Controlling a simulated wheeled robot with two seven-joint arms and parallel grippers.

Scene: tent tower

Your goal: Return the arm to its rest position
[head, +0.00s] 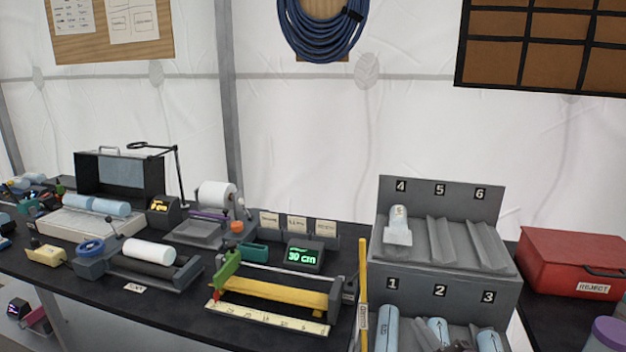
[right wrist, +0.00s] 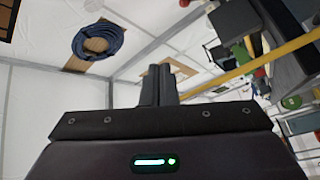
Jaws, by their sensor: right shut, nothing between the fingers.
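My right gripper (right wrist: 160,82) shows in the right wrist view with its two dark fingers together, shut and empty. In the head view only a small dark piece, perhaps of it, shows at the bottom edge in front of the lower slots of the grey numbered rack (head: 447,284). No thing is held. My left gripper is in neither view.
A yellow upright bar (head: 362,290) stands left of the rack. A red reject box (head: 575,262) is right. The black bench (head: 150,306) holds tools and a green display (head: 303,256).

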